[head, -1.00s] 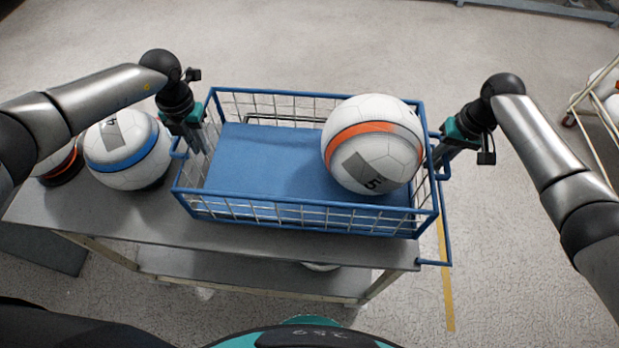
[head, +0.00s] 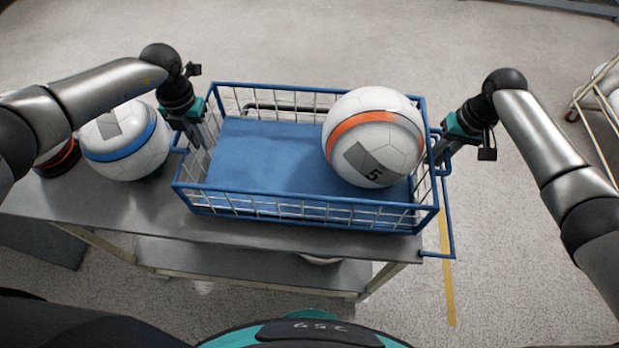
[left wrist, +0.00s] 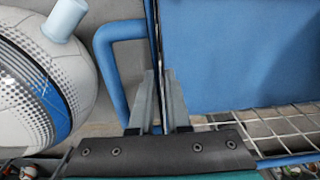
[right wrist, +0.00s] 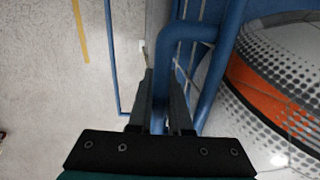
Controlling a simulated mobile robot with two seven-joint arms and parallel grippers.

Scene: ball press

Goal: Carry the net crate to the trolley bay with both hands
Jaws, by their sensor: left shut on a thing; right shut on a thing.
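The net crate (head: 300,212) is a blue-framed wire basket with a blue floor, above the grey metal table. A white ball with an orange band (head: 374,137) sits in its right part. My left gripper (head: 200,138) is shut on the crate's left side; in the left wrist view its fingers (left wrist: 157,105) close around the blue rim beside the handle loop. My right gripper (head: 440,152) is shut on the crate's right handle, and in the right wrist view its fingers (right wrist: 162,105) are on the blue handle bar (right wrist: 183,28). The trolley bay cannot be made out.
The table (head: 150,215) has a lower shelf. A white ball with a blue band (head: 126,142) stands close to the crate's left side, with another dark and orange ball (head: 58,160) beyond it. A rack (head: 600,100) stands far right. Open floor lies behind and right.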

